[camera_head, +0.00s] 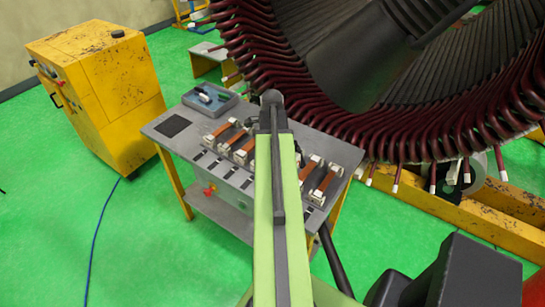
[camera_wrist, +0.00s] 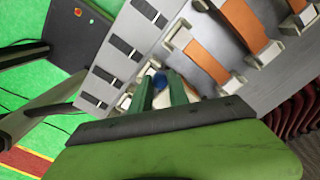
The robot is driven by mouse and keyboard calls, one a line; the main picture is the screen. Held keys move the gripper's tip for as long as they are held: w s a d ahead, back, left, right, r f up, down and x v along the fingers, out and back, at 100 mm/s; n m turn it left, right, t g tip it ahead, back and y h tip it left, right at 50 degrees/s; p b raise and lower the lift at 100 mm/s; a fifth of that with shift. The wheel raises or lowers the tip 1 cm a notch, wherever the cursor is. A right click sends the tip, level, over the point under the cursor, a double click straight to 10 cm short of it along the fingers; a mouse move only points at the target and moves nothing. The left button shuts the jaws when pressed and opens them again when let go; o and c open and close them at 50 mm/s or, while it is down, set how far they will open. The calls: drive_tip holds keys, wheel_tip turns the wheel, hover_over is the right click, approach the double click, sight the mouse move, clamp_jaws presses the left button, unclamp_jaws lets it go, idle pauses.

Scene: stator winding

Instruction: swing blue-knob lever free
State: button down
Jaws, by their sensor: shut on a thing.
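In the wrist view the blue knob (camera_wrist: 158,81) shows between the two green fingers of my gripper (camera_wrist: 164,91). The fingers are shut on it. Only a small part of the knob shows, and the lever under it is mostly hidden by the fingers and the green gripper body. Pale parts show beside the fingers, but I cannot tell which belong to the lever. In the head view my green arm reaches over the grey table (camera_head: 335,152) and hides the gripper and the knob.
Orange-brown bars (camera_wrist: 242,22) in pale clamps stand beside the gripper, with black slots (camera_wrist: 119,45) along the table edge. A tray (camera_head: 210,98) sits on the table's back left. A yellow cabinet (camera_head: 110,75) stands left. The large stator (camera_head: 440,125) with dark red coils looms at right.

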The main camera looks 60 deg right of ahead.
drive_tip(key=shift+w+m, duration=0.2)
drive_tip(key=shift+m, duration=0.4)
drive_tip(key=c, duration=1.3)
unclamp_jaws()
drive_tip(key=shift+o, duration=0.2)
wheel_tip(320, 180, up, 17)
drive_tip(key=p, duration=1.7)
drive_tip(key=shift+r, duration=0.2)
